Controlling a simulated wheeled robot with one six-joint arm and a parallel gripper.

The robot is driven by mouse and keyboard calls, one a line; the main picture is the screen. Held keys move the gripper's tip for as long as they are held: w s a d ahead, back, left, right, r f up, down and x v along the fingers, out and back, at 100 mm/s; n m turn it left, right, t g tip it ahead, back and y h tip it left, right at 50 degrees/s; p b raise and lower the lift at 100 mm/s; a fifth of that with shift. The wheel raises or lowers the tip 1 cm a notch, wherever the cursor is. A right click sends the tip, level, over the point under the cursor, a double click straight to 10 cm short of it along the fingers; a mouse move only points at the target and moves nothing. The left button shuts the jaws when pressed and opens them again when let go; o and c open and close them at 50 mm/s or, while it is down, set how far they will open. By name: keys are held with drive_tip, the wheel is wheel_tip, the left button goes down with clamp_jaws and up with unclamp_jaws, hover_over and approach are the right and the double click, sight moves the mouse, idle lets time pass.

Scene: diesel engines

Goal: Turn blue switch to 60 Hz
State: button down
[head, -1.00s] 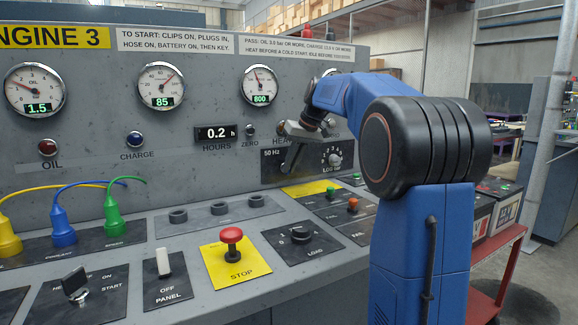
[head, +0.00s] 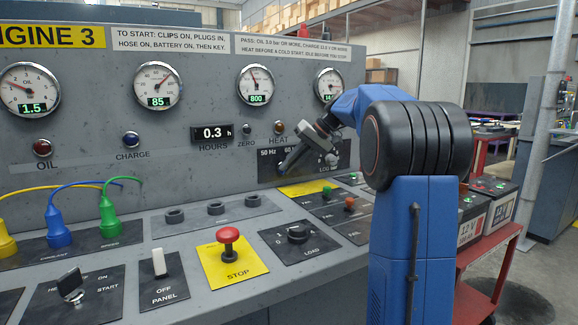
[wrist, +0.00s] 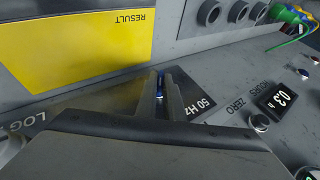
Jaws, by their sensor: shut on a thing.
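My gripper (head: 284,169) reaches to the black panel (head: 268,172) with the 50 Hz and 60 Hz labels, on the upright face of the console. In the wrist view my gripper (wrist: 161,80) has its two fingers close together, with a narrow strip of the blue switch (wrist: 160,93) between them. It is shut on that switch. In the head view my gripper hides the switch, so which label it points to cannot be told. The 50 Hz label also shows beside the fingers in the wrist view.
The knob (head: 332,159) on the same panel is close to the right of my gripper. The red STOP button (head: 228,236) and LOAD knob (head: 299,233) stand on the sloping desk below. The hours display (head: 212,133) is up and left.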

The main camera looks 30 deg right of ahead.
drive_tip(key=shift+f, duration=0.1)
drive_tip(key=c, duration=1.9)
unclamp_jaws()
drive_tip(key=shift+o, duration=0.2)
drive_tip(key=v, duration=1.7)
drive_tip(key=shift+s+d, duration=0.1)
drive_tip(key=shift+d, duration=0.05)
